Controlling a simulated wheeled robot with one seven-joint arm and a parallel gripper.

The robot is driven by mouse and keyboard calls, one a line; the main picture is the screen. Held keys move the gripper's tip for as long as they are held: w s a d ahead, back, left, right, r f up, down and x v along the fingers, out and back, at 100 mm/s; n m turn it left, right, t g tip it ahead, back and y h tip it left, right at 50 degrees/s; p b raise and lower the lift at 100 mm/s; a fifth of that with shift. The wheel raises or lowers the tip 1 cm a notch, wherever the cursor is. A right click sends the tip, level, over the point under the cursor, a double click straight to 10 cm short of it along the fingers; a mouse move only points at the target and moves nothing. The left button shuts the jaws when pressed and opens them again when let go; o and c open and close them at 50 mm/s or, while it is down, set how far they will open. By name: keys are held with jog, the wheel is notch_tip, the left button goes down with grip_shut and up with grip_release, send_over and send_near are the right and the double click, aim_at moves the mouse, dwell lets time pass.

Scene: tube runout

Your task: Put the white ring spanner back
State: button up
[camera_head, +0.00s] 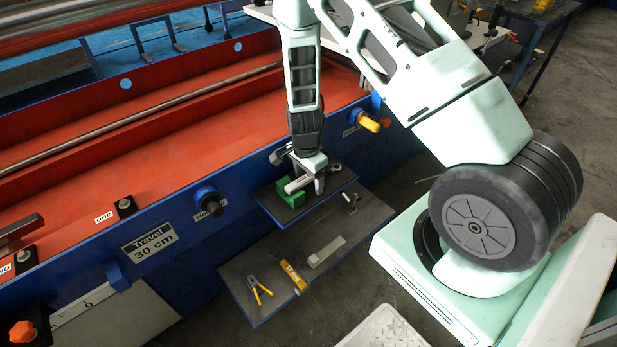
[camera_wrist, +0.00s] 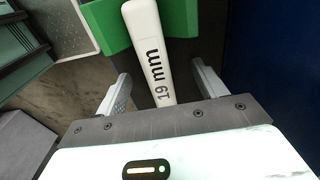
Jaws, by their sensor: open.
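The white ring spanner (camera_head: 297,185) lies at the green holder (camera_head: 290,197) on the small upper shelf. In the wrist view its white handle (camera_wrist: 150,45), marked "19 mm", runs between my fingers, with the green holder (camera_wrist: 103,25) around its far part. My gripper (camera_head: 307,178) is over the shelf, pointing down. In the wrist view my gripper (camera_wrist: 163,88) is open, one finger on each side of the handle, with a visible gap at both sides. The spanner's ring end is not clear in either view.
The upper shelf (camera_head: 330,190) also bears small metal pieces (camera_head: 350,202). The lower shelf (camera_head: 240,275) holds yellow-handled pliers (camera_head: 260,289), a yellow block (camera_head: 294,278) and a grey bar (camera_head: 327,252). The blue machine wall (camera_head: 190,235) stands close behind, with a yellow knob (camera_head: 370,122).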

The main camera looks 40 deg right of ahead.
jog(key=shift+a+r+p, duration=0.15)
jog(key=shift+r+p, duration=2.2)
jog(key=shift+r, duration=0.55)
notch_tip(320, 180, up, 17)
jog(key=p, duration=0.2)
jog(key=s+a+r+n+y+p, duration=0.1)
jog(key=s+a+r+n+p, duration=0.1)
jog(key=s+a+r+n, duration=0.6)
jog(key=s+a+r+n+y+p, duration=0.1)
jog(key=s+a+r+n, duration=0.3)
jog(key=a, duration=0.7)
jog(key=s+a+r+n+p, duration=0.1)
jog(key=s+a+r+n, duration=0.1)
jog(key=s+n, duration=0.4)
jog(key=s+a+r+n+p, duration=0.1)
jog(key=s+a+r+n, duration=0.1)
jog(key=s+r+n, duration=0.2)
jog(key=s+n, duration=0.2)
jog(key=n, duration=0.1)
jog(key=shift+a+r+h, duration=0.15)
jog(key=shift+a+h, duration=0.25)
jog(key=shift+s, duration=0.1)
